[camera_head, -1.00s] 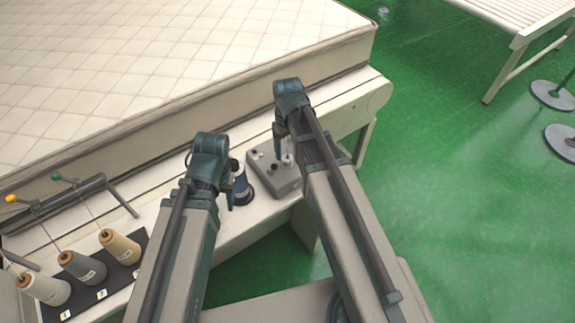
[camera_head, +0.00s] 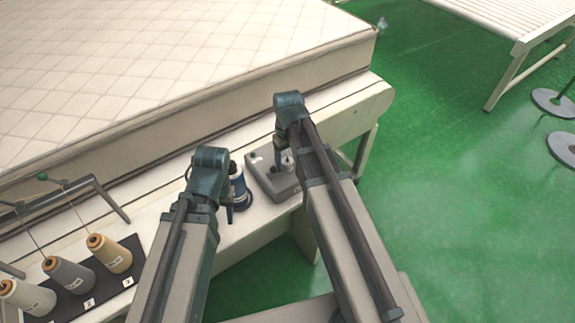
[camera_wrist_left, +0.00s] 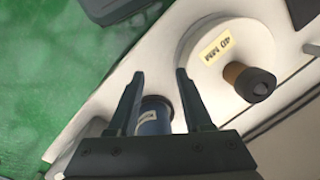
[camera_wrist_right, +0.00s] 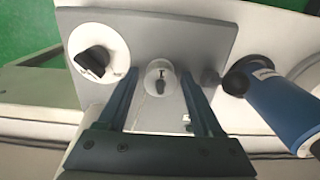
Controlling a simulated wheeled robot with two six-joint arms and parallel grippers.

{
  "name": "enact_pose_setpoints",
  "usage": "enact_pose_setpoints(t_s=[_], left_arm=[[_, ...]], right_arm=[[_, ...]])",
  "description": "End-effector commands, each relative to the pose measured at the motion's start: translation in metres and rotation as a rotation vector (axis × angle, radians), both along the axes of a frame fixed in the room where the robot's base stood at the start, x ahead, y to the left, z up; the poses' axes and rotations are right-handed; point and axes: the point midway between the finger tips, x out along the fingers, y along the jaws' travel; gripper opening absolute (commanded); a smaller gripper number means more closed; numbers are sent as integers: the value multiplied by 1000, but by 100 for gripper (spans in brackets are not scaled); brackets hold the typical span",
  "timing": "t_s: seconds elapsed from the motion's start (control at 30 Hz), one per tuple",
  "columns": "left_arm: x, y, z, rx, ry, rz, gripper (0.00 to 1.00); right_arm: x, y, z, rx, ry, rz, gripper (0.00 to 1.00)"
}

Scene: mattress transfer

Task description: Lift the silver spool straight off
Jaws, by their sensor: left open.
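A small pale silver spool (camera_wrist_right: 160,76) stands on a grey box (camera_wrist_right: 222,45) in the right wrist view, with a dark pin at its middle. It also shows in the head view (camera_head: 287,161), partly behind my right arm. My right gripper (camera_wrist_right: 158,72) is open, with one finger on each side of the spool; I cannot tell whether they touch it. My left gripper (camera_wrist_left: 159,72) is open. In the left wrist view, a labelled blue spool (camera_wrist_left: 153,118) shows between the bases of its fingers.
The grey box also carries a white dial with a black knob (camera_wrist_right: 97,58). The blue spool stands beside the box. Several thread cones (camera_head: 70,275) stand at lower left. A quilted mattress (camera_head: 170,70) lies behind. Green floor (camera_head: 450,220) is open at right.

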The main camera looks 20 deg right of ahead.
Motion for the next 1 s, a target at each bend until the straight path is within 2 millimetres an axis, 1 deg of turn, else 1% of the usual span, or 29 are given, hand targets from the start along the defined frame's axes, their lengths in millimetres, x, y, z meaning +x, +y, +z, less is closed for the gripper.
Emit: enact_pose_setpoints(t_s=[0.03, 0.17, 0.2, 0.27, 0.3, 0.33, 0.37, 0.63, 0.77, 0.87, 1.0], left_arm=[[0, 0, 0, 0, 0, 0, 50], [0, 0, 0, 0, 0, 0, 50], [0, 0, 0, 0, 0, 0, 50], [0, 0, 0, 0, 0, 0, 50], [0, 0, 0, 0, 0, 0, 50], [0, 0, 0, 0, 0, 0, 50], [0, 0, 0, 0, 0, 0, 50], [0, 0, 0, 0, 0, 0, 50], [0, 0, 4, 0, 0, 0, 50], [0, 0, 10, 0, 0, 0, 50], [0, 0, 25, 0, 0, 0, 50]], right_arm=[[0, 0, 0, 0, 0, 0, 56], [0, 0, 0, 0, 0, 0, 33], [0, 0, 0, 0, 0, 0, 25], [0, 0, 0, 0, 0, 0, 15], [0, 0, 0, 0, 0, 0, 7], [0, 0, 0, 0, 0, 0, 2], [0, 0, 0, 0, 0, 0, 0], [0, 0, 0, 0, 0, 0, 0], [0, 0, 4, 0, 0, 0, 0], [0, 0, 10, 0, 0, 0, 0], [0, 0, 25, 0, 0, 0, 0]])
